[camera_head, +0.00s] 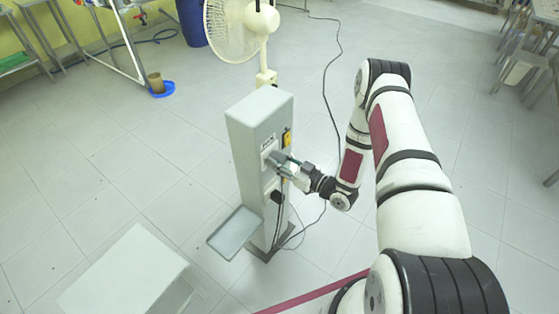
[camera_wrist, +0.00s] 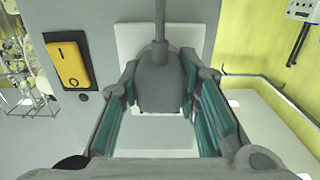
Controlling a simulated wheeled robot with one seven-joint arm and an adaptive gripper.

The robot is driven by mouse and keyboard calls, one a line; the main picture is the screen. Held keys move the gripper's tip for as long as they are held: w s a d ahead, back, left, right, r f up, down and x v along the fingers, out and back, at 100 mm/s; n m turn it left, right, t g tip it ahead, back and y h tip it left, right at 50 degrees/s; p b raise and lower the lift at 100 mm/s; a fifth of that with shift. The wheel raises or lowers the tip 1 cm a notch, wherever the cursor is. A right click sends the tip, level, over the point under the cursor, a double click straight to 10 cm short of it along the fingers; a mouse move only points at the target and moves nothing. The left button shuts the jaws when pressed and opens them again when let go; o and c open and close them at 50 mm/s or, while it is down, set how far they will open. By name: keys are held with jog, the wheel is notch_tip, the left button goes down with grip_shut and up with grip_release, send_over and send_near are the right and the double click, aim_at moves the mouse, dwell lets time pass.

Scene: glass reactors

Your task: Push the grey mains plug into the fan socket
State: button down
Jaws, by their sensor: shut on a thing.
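The grey mains plug (camera_wrist: 160,80) is between the teal pads of my gripper (camera_wrist: 160,95) in the wrist view, with its grey cable running up. My gripper (camera_head: 278,160) is shut on it. Behind the plug is the white plate of the fan socket (camera_wrist: 160,140); in the head view this socket (camera_head: 268,147) is on the upper part of a grey pillar, under a FAN label. The plug's front is close to the plate, but its pins and the holes are hidden, so I cannot tell how far it is in.
A yellow rocker switch (camera_wrist: 71,63) is beside the plate; it also shows in the head view (camera_head: 287,138). Lower on the pillar (camera_head: 252,170) is a black plug (camera_head: 276,197). A small grey tray (camera_head: 235,232) juts out below. A white fan (camera_head: 232,28) stands behind; a white box (camera_head: 125,275) is front left.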

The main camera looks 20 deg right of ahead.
jog(key=shift+w+a+r, duration=0.15)
jog(key=shift+w+a, duration=0.05)
jog(key=shift+w, duration=0.1)
jog(key=c, duration=1.1)
grip_release()
jog(key=shift+s+d, duration=0.15)
jog(key=shift+s, duration=0.1)
jog(key=shift+p+v, duration=1.8)
jog(key=shift+v, duration=2.6)
